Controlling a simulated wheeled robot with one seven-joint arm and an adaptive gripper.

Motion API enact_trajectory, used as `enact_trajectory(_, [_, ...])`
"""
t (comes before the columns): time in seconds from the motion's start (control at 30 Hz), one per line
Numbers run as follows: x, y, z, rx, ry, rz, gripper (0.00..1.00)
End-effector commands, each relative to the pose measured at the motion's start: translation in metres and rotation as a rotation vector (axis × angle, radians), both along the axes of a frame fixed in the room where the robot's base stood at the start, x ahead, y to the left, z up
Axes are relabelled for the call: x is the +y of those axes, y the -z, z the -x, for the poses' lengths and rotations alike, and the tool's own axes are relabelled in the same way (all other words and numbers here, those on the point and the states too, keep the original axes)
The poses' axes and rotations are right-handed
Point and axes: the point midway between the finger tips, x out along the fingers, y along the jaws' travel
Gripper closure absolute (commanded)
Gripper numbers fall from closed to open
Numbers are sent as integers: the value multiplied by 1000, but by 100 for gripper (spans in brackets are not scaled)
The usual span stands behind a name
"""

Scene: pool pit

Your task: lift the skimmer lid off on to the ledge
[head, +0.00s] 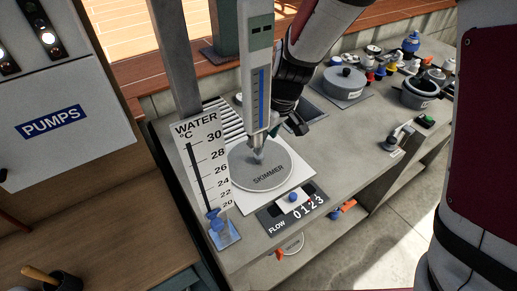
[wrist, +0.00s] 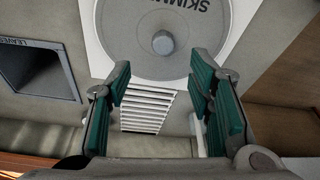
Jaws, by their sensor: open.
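The skimmer lid (head: 246,178) is a round grey disc marked SKIMMER with a small grey knob (head: 258,156) in its middle. It lies flat on a white square plate (head: 295,177) on the grey counter. In the wrist view the lid (wrist: 125,40) and its knob (wrist: 163,42) are at the top, beyond the fingertips. My gripper (wrist: 160,80) is open and empty, with green pads apart and the knob not between them. In the head view my gripper (head: 290,127) is behind the lid, partly hidden by an upright gauge.
The upright gauge (head: 257,60) and a WATER thermometer board (head: 203,150) stand close to the lid. A slatted grate (wrist: 148,108) and a LEAVES opening (wrist: 40,72) lie near my fingers. A FLOW slider (head: 293,198) is in front. Pots (head: 345,82) stand farther right.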

Motion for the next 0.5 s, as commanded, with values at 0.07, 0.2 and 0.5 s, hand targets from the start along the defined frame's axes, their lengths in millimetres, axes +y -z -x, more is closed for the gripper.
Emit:
enact_trajectory(0.07, [2, 13, -2, 2, 2, 0, 52])
enact_trajectory(0.2, [5, 24, -5, 0, 1, 0, 52])
enact_trajectory(0.5, [10, 55, -4, 4, 1, 0, 52])
